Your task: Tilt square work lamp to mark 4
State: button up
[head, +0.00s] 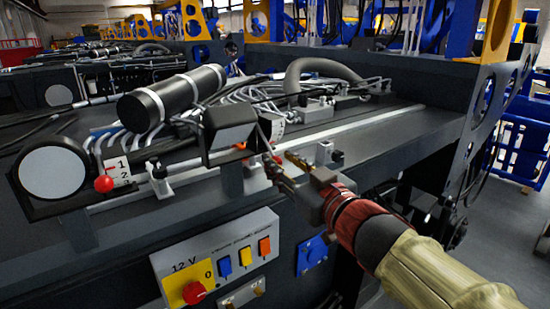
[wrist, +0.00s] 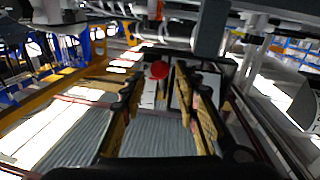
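The square work lamp (head: 229,126) is a dark box-shaped housing on the chassis edge, left of my gripper in the head view. A pale scale plate (head: 271,126) stands at its right side, partly behind my gripper; I cannot read its marks or the lamp's setting. My gripper (head: 281,161) is close in front of the plate. In the wrist view the fingers (wrist: 158,98) are apart with nothing between their tips. A red ball knob (wrist: 159,69) shows just beyond and between them, in front of a white plate (wrist: 148,91). Contact is not visible.
A round lamp (head: 52,172) with its own scale (head: 117,170) and red knob (head: 103,184) stands at the left. A black cylinder (head: 172,103) and hoses lie behind. A 12 V switch panel (head: 215,262) is below. Open floor shows at the right.

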jog(key=shift+x, duration=2.05)
jog(key=shift+c, duration=0.3)
grip_shut()
